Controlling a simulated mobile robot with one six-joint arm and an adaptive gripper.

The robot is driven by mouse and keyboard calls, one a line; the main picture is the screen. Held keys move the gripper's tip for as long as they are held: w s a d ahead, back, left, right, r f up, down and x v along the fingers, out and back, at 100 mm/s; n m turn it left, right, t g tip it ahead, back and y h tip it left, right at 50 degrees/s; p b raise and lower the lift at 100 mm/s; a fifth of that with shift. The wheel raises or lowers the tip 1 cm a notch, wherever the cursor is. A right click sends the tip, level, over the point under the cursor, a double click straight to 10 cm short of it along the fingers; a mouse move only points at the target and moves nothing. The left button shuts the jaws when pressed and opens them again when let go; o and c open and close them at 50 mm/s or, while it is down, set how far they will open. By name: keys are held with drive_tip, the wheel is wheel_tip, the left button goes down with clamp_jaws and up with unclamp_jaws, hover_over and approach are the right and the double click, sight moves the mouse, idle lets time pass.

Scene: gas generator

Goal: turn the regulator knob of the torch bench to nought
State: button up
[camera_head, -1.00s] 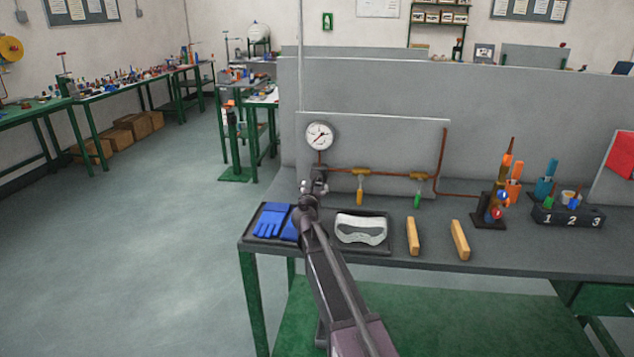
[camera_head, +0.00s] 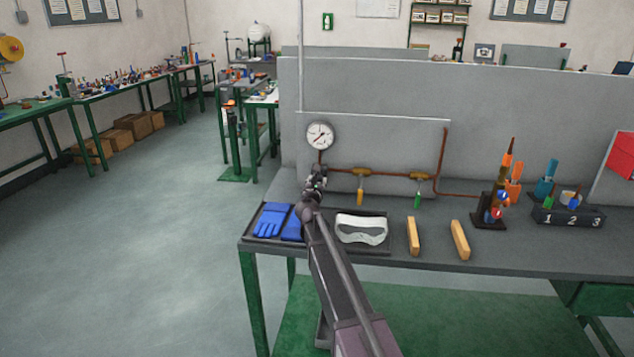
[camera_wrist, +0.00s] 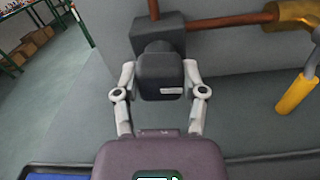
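The regulator knob (camera_wrist: 162,76) is a dark, blocky piece with a small pale label, in the middle of the wrist view. Behind it is the dark regulator body (camera_wrist: 157,37) with copper pipe. My gripper (camera_wrist: 160,72) has one pale finger on each side of the knob. The fingertips lie very close to its sides; I cannot tell whether they press on it. In the head view my gripper (camera_head: 318,181) is at the regulator and hides most of the knob. The round white gauge (camera_head: 319,135) is above it; its reading is too small to tell.
On the torch bench (camera_head: 500,255) lie blue gloves (camera_head: 270,219) in a tray, goggles (camera_head: 362,228) in another tray, and two wooden blocks (camera_head: 413,236). Yellow (camera_head: 360,196) and green (camera_head: 417,198) valve handles hang from the pipe to the right. A torch stand (camera_head: 490,215) is farther right.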

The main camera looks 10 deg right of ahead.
drive_tip(key=shift+c, duration=0.7)
drive_tip(key=shift+n, duration=0.5)
drive_tip(key=n, duration=0.4)
drive_tip(key=shift+w, duration=0.1)
drive_tip(key=n, duration=0.9)
drive_tip(key=shift+a, duration=0.1)
drive_tip(key=n, duration=0.5)
drive_tip(key=shift+w, duration=0.1)
